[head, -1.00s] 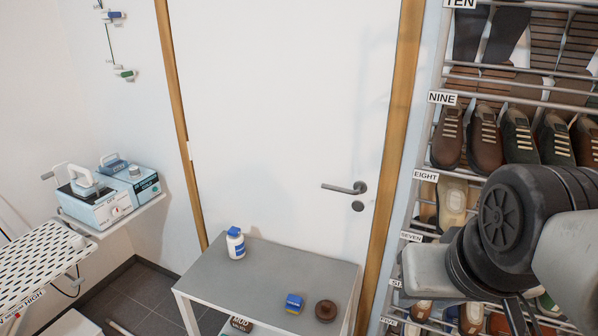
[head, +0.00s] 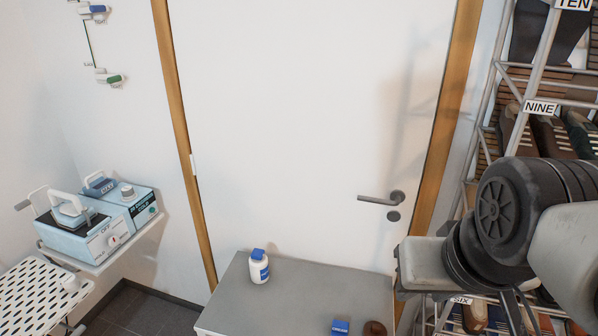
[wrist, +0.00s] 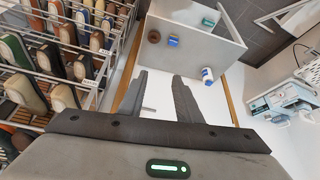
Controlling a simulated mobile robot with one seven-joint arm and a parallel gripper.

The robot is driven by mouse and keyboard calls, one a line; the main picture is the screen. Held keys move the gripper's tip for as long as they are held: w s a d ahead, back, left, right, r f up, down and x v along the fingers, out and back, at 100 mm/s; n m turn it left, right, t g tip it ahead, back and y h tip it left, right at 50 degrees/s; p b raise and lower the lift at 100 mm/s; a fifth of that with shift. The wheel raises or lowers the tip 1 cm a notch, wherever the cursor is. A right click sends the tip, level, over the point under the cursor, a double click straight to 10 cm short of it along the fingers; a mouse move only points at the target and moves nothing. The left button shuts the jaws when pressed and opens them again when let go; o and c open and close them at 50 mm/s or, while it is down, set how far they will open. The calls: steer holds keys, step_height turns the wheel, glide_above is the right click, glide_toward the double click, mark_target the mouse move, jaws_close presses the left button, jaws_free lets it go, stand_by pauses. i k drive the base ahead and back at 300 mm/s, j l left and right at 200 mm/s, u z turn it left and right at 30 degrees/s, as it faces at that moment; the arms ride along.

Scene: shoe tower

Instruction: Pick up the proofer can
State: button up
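No can with a readable proofer label shows. A white bottle with a blue cap (head: 259,267) stands upright on the grey table (head: 305,291); its label is too small to read. In the wrist view the same bottle (wrist: 207,76) lies right of my fingers, apart from them. A blue box (head: 340,327) and a round brown tin (head: 374,328) sit near the table's front right; the box (wrist: 173,41) and tin (wrist: 154,37) also show in the wrist view. My gripper (wrist: 159,80) is open and empty, its two fingers apart.
A shoe rack (head: 540,107) stands at the right, close to my arm. A door (head: 300,130) with a handle (head: 381,199) is behind the table. Machines (head: 95,215) sit on a left wall shelf above a dotted board (head: 40,290).

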mark_target(259, 272)
steer(key=i+j, duration=0.1)
steer(key=j, duration=0.35)
steer(key=i+j, duration=0.1)
steer(key=j, duration=0.35)
steer(key=i+j, duration=0.1)
steer(key=j, duration=0.4)
steer(key=i+j, duration=0.1)
steer(key=j, duration=0.35)
